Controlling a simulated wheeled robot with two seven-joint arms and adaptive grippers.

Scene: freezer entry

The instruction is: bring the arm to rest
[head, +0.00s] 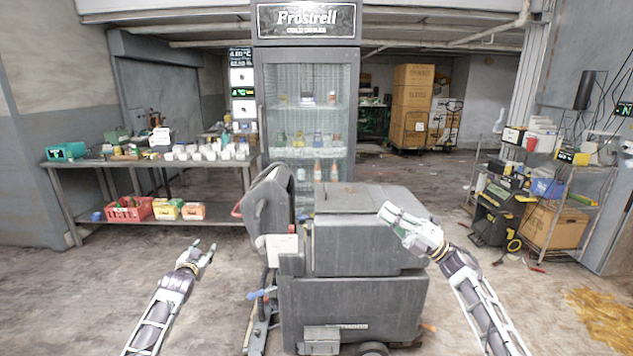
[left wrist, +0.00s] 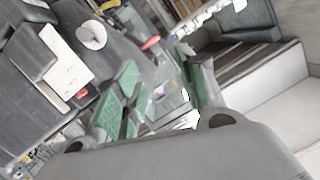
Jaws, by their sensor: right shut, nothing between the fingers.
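My left arm comes in from the lower left in the head view. Its gripper (head: 208,248) is raised over the open floor, left of the grey floor machine. In the left wrist view the green-padded fingers of the left gripper (left wrist: 165,95) stand apart with nothing held between them. My right arm comes in from the lower right. Its gripper (head: 388,212) is shut and empty, and overlaps the right part of the grey machine in the picture. I cannot tell whether it touches the machine.
The grey floor machine (head: 350,300) stands close in front, between my arms. A glass-door cooler (head: 307,120) is behind it. A metal workbench (head: 75,165) with several goods is at left, a loaded wire shelf (head: 545,250) at right. Floor at left (head: 80,290) is clear.

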